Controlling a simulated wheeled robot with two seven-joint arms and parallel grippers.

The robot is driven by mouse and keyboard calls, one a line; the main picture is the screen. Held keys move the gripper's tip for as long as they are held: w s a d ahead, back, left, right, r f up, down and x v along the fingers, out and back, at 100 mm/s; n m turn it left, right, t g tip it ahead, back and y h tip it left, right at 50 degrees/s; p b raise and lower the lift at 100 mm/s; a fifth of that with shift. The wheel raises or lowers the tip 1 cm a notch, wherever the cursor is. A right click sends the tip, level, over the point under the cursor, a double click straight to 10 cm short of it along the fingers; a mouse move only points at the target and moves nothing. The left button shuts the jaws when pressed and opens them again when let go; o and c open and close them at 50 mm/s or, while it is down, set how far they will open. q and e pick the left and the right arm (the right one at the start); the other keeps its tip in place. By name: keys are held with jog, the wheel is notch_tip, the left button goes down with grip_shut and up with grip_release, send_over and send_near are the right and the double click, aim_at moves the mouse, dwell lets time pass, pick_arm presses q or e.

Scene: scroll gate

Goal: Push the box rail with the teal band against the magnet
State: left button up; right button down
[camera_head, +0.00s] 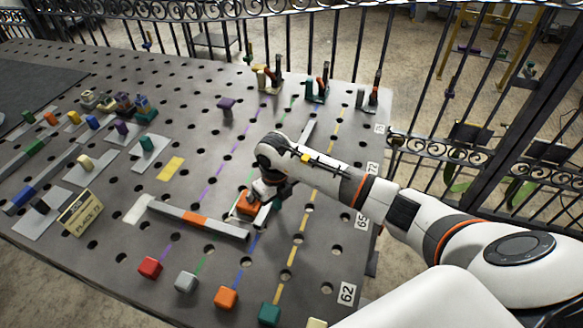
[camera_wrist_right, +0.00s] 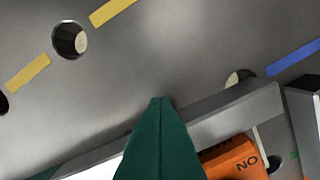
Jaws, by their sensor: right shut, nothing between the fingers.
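My right gripper (camera_head: 270,194) is shut and empty, low over the board beside an orange block (camera_head: 247,203). In the wrist view its dark green fingertip (camera_wrist_right: 160,135) is in front of a grey rail (camera_wrist_right: 235,115); whether it touches is unclear. The same grey rail shows in the head view (camera_head: 306,133), running past the gripper, which hides its middle. A dark green patch (camera_wrist_right: 45,174) shows at its lower left in the wrist view; I cannot tell if it is the teal band. The orange block, lettered "NO" (camera_wrist_right: 235,160), lies beside the rail; whether it is the magnet is unclear. My left gripper is not in view.
A grey rail with an orange band (camera_head: 195,218) lies to the left, its right end near the gripper. Coloured blocks, including a red one (camera_head: 150,267), stand along the front. Small fixtures (camera_head: 317,88) stand at the back. Banded rails (camera_head: 35,146) lie far left.

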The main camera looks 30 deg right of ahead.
jog(key=shift+w+a, duration=0.15)
jog(key=shift+w, duration=0.1)
jog(key=shift+s, duration=0.15)
jog(key=shift+s+d+p, duration=0.45)
jog(key=shift+s+d, duration=0.4)
notch_tip(320, 180, up, 8)
jog(key=p, duration=0.6)
jog(key=shift+f, duration=0.1)
dwell(0.3)
